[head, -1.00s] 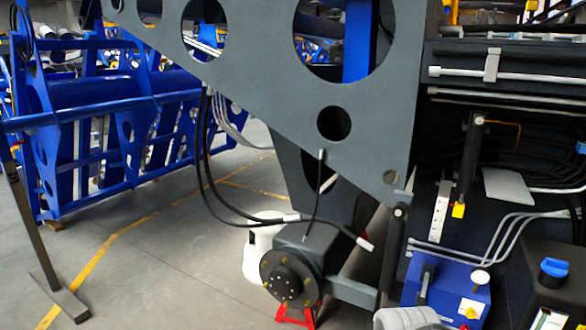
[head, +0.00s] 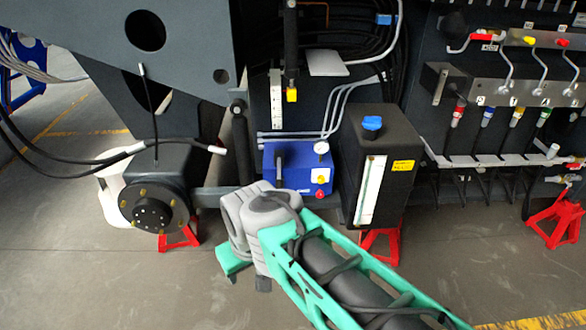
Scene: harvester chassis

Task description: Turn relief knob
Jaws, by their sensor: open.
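A blue box (head: 297,176) sits low between the dark chassis plate and a black tank. A round white gauge (head: 321,147) is at its upper right. On its front are a small yellow part (head: 320,178) and a red knob (head: 319,194); no readable label shows which is the relief knob. A dark upright lever (head: 279,160) stands at the box's left. My green and grey arm reaches in from the lower right, and its grey joint is in front of and below the box. I cannot make out my gripper's jaws.
The black tank (head: 386,150) with a blue cap (head: 372,123) stands right of the box. A hub (head: 152,212) and loose black hoses are at left. Red stands (head: 558,218) are on the floor. A valve rack (head: 500,82) is at right. Floor at lower left is clear.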

